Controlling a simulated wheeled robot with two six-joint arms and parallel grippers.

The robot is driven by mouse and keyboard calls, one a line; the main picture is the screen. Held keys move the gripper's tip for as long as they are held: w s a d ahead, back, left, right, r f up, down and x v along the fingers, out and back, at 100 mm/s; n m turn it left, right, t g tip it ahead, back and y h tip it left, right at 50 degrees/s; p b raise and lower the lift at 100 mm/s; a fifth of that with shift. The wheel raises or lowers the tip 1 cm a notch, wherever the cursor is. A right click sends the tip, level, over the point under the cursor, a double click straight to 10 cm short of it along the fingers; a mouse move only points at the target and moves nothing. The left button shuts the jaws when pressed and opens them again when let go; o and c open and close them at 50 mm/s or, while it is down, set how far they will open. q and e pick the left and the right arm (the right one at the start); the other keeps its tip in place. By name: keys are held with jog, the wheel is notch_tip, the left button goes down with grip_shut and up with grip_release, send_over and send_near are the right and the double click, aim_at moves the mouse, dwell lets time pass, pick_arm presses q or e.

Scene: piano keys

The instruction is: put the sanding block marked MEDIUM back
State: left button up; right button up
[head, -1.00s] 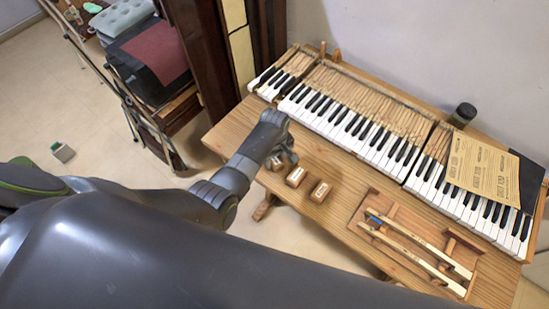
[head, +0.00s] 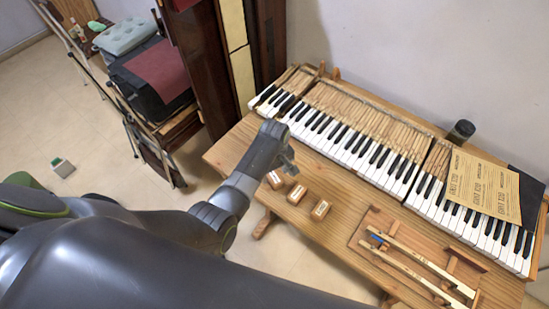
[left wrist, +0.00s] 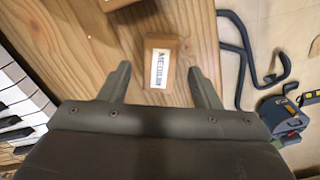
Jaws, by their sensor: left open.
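The sanding block marked MEDIUM (left wrist: 161,64) lies on the wooden table in the left wrist view, its white label readable. It sits between and just ahead of the two fingertips of my left gripper (left wrist: 162,82), which is open and empty. In the head view it appears to be the leftmost (head: 274,179) of three small blocks in a row near the table's front edge. My left gripper (head: 287,158) hovers there just beyond that block, toward the keys. The other two blocks (head: 296,194) (head: 320,210) lie to its right. My right gripper is not in view.
The piano keyboard (head: 350,135) runs along the back of the table (head: 235,155). A wooden tray (head: 362,232) with loose keys is at front right, and a paper sheet (head: 482,187) lies on the keys. A small block-like object (head: 62,167) is on the floor.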

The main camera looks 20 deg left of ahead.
aim_at(275, 177)
pick_arm(q)
notch_tip(275, 177, up, 9)
dwell(0.3)
dwell(0.5)
